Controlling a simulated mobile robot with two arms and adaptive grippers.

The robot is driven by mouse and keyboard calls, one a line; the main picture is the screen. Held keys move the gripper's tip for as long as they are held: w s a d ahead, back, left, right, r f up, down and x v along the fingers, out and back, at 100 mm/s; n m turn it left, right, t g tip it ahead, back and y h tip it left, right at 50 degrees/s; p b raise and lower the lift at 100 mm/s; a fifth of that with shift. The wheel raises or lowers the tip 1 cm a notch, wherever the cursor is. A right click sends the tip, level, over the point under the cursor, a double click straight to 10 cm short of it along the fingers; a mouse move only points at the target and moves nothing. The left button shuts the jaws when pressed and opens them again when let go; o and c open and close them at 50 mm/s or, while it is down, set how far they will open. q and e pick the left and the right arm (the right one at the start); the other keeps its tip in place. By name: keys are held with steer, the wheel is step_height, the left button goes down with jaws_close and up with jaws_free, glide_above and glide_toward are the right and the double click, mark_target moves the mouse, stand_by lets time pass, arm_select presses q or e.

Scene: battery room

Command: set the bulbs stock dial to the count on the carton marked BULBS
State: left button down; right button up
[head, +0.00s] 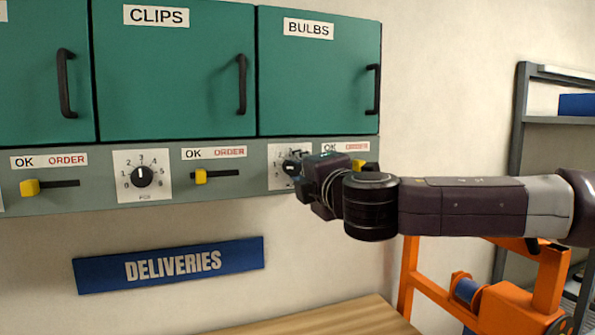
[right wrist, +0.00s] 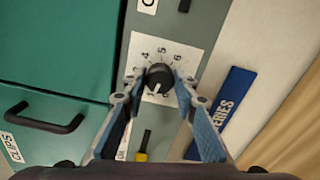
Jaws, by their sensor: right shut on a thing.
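The bulbs stock dial (right wrist: 160,77) is a black round knob on a white numbered plate (right wrist: 169,53), under the cupboard door marked BULBS (head: 318,85). My right gripper (right wrist: 160,80) is shut on the knob, one blue-padded finger on each side. In the head view, my right gripper (head: 300,170) covers most of this dial, and only part of its plate (head: 278,180) shows. I cannot tell the pointer's number. No carton marked BULBS is in view. My left gripper is not in view.
The clips dial (head: 141,176) and yellow sliders (head: 200,177) lie along the same grey strip. A blue DELIVERIES sign (head: 168,265) hangs below. A wooden top (head: 310,318), an orange frame (head: 407,275) and shelving (head: 518,130) are below and to the right.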

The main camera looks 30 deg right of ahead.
steer(key=o, duration=1.2)
steer(key=shift+c, duration=0.2)
steer(key=v, duration=1.2)
steer(key=shift+d+f, duration=0.1)
steer(key=shift+f, duration=0.05)
